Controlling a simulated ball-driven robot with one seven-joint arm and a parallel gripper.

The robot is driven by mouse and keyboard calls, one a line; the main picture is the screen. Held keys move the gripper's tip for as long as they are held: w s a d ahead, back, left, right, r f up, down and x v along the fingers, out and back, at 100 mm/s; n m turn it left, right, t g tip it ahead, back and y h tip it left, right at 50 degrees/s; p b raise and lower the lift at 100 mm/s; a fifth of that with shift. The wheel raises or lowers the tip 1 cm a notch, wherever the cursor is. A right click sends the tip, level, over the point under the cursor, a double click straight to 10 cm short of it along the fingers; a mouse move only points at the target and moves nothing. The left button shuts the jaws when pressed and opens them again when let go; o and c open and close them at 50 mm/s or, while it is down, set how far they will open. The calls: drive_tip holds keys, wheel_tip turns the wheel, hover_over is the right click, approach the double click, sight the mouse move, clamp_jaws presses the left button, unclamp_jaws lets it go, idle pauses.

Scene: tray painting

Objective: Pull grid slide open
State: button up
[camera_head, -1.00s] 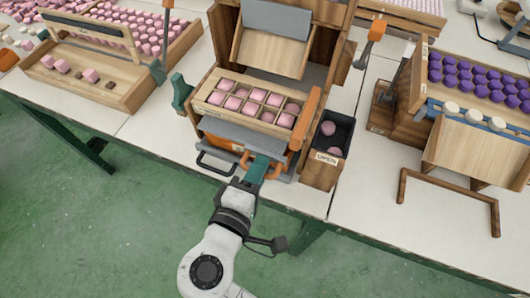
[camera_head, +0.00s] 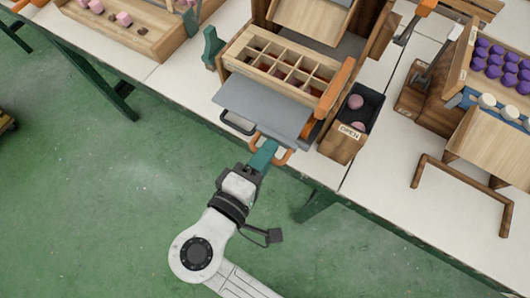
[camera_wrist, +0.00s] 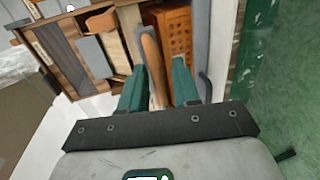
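The grid slide (camera_head: 258,104) is a grey plate that sticks out from the front of the wooden grid box (camera_head: 240,55). In the wrist view my gripper (camera_wrist: 160,85) partly hides the handle's lower part.
A dark loop handle (camera_head: 236,124) is left of the orange one. A wooden bin (camera_head: 343,147) marked OPEN, with pink pieces inside, stands close on the right. A wooden frame handle (camera_head: 463,190) juts out farther right. Green floor in front is clear.

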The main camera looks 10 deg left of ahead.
drive_tip(key=v, duration=1)
drive_tip(key=shift+s+a, duration=0.2)
drive_tip(key=shift+s, duration=0.2)
